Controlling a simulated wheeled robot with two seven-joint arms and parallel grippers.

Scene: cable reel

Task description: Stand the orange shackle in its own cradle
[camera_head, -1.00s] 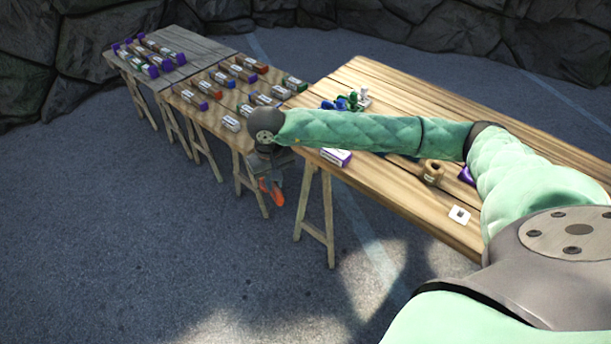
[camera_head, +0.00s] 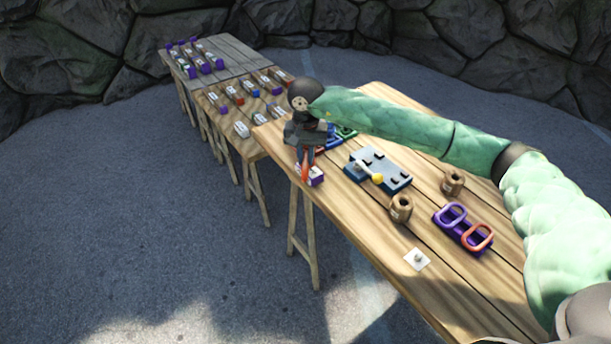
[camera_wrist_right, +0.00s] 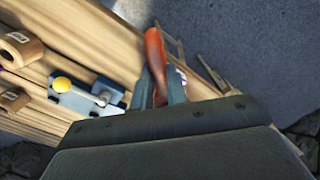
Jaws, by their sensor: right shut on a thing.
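My right gripper (camera_head: 305,158) is shut on the orange shackle (camera_head: 305,170), which hangs downward from the jaws at the near left edge of the front table. In the right wrist view the orange shackle (camera_wrist_right: 155,48) sticks out between the fingers (camera_wrist_right: 160,95). A purple block with a white label (camera_head: 317,176), possibly a cradle, stands at the table edge right behind the shackle. The shackle partly covers it, and I cannot tell whether they touch. My left gripper is not in view.
On the front table (camera_head: 365,220) are a blue-grey board with a yellow knob (camera_head: 377,179), brown spools (camera_head: 401,208), a purple rack with purple and orange rings (camera_head: 463,230), and a small white plate (camera_head: 417,259). Farther tables hold several labelled blocks.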

